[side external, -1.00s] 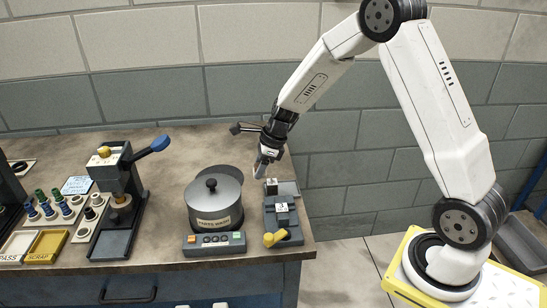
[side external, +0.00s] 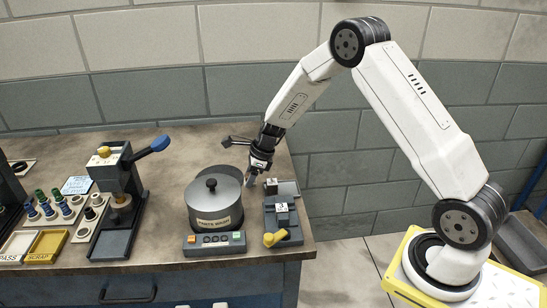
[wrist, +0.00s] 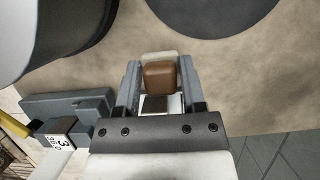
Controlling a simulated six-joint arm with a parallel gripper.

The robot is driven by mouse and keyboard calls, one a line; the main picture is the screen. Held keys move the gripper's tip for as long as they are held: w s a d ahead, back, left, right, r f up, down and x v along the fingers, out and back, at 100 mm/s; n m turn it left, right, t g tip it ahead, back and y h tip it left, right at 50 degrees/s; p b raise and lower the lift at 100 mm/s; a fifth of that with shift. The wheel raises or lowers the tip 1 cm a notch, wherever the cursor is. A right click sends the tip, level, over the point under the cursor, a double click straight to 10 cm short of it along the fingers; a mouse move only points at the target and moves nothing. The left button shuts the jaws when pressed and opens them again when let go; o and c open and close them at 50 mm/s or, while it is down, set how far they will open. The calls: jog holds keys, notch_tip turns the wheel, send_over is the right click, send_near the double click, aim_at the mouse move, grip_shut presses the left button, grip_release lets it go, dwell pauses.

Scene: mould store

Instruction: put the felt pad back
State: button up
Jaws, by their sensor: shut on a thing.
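The felt pad appears to be the brown block (wrist: 160,76) with a cream layer at its far edge, in the wrist view. My gripper (wrist: 160,68) is shut on it, one grey finger on each side. In the side view my gripper (side external: 251,180) points down between the grey lidded pot (side external: 216,207) and the grey clamp fixture with a yellow handle (side external: 283,219). The pad cannot be made out there. Whether it touches the bench is unclear.
A dark round disc (wrist: 212,12) lies on the bench behind the pot. A button box (side external: 215,243) stands in front of the pot. A press with a blue lever (side external: 120,180) and several small stamps are at left. The bench's right edge is close to the fixture.

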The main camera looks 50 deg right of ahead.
jog(key=shift+f, duration=1.15)
jog(key=shift+f, duration=0.15)
jog(key=o, duration=1.1)
jog(key=shift+v, duration=6.15)
jog(key=shift+a, duration=0.1)
